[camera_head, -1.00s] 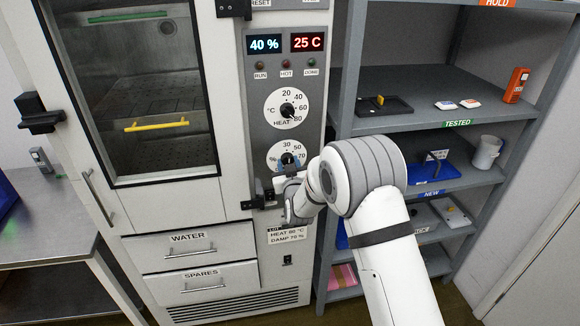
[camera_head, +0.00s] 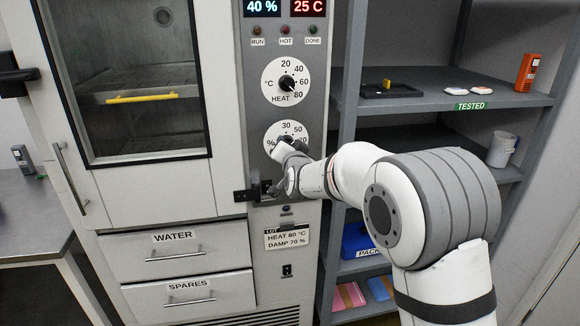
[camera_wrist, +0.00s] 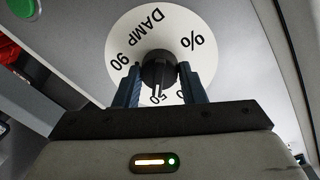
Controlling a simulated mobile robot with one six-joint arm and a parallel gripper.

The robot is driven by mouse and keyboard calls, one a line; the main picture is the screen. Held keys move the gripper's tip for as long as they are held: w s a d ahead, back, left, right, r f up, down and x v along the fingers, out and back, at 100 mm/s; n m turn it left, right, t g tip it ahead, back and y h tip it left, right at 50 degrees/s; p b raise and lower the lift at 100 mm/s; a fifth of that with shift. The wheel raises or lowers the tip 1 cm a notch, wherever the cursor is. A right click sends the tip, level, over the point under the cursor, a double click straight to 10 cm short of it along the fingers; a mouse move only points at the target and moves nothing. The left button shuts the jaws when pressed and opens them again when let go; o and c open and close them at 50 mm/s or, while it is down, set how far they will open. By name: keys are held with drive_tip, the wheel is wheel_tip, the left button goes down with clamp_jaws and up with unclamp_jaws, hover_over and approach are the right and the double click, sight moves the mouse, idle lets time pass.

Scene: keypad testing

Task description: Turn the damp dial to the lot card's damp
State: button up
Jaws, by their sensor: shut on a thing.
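The damp dial (camera_head: 273,132) is a white disc on the grey panel, below the heat dial; my gripper hides its lower part. In the wrist view the dial (camera_wrist: 160,38) appears upside down, with DAMP, % and 90 readable. My gripper (camera_head: 288,148) is shut on its dark knob (camera_wrist: 157,68), with a blue finger on each side. The knob's light pointer mark points down in the wrist view, near a partly hidden number that looks like 50. The lot card (camera_head: 287,240) below reads HEAT 80 °C, DAMP 70 %.
The heat dial (camera_head: 270,80) sits just above, under displays reading 40 % (camera_head: 262,6) and 25 C (camera_head: 308,6). A dark latch (camera_head: 247,194) juts out at lower left of my gripper. Shelves (camera_head: 425,97) stand to the right.

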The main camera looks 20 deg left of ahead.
drive_tip(key=m+b, duration=0.4)
drive_tip(key=b, duration=0.2)
drive_tip(key=m+b, duration=0.3)
drive_tip(key=b, duration=0.4)
drive_tip(key=shift+w+d+r+m+y+b, duration=0.15)
drive_tip(key=shift+m+y+b, duration=0.15)
drive_tip(key=shift+m, duration=0.1)
drive_tip(key=shift+r, duration=0.15)
drive_tip(key=o, duration=1)
drive_tip(key=shift+f, duration=0.25)
drive_tip(key=shift+g, duration=0.3)
drive_tip(key=shift+b+v, duration=0.65)
drive_tip(key=shift+v, duration=3.2)
